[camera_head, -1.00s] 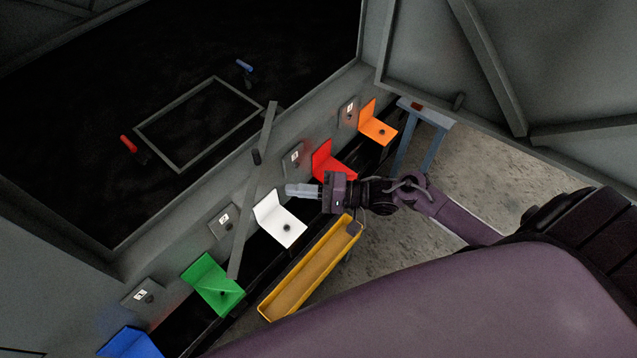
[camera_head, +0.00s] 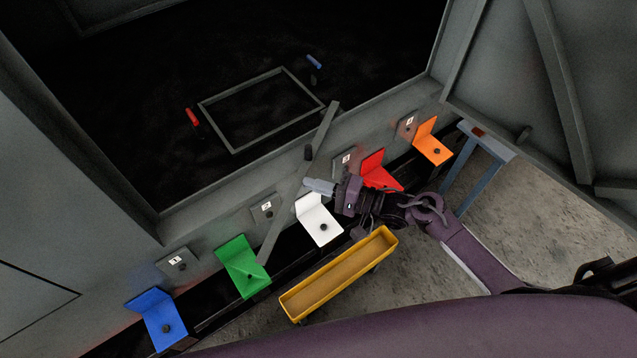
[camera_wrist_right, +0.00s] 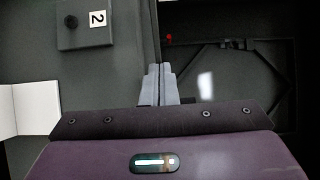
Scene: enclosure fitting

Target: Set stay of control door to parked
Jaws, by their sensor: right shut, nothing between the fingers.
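The stay looks to be the long grey bar (camera_head: 285,215) with a dark knob (camera_head: 308,152), slanting across the enclosure's front sill between the green and white brackets. The control door is probably the open grey panel (camera_head: 535,80) at upper right; its name is not readable. My right gripper (camera_head: 308,184) is shut and empty, its tips close to the bar just above the white bracket; I cannot tell if they touch. In the right wrist view the shut fingers (camera_wrist_right: 158,84) point at the enclosure opening, beside a vertical edge. My left gripper is out of view.
Coloured brackets line the sill: blue (camera_head: 160,318), green (camera_head: 242,267), white (camera_head: 320,222), red (camera_head: 380,172), orange (camera_head: 432,142). A yellow tray (camera_head: 300,307) stands before them. A plate marked 2 shows in the wrist view (camera_wrist_right: 83,22). Inside lies a rectangular frame (camera_head: 210,125).

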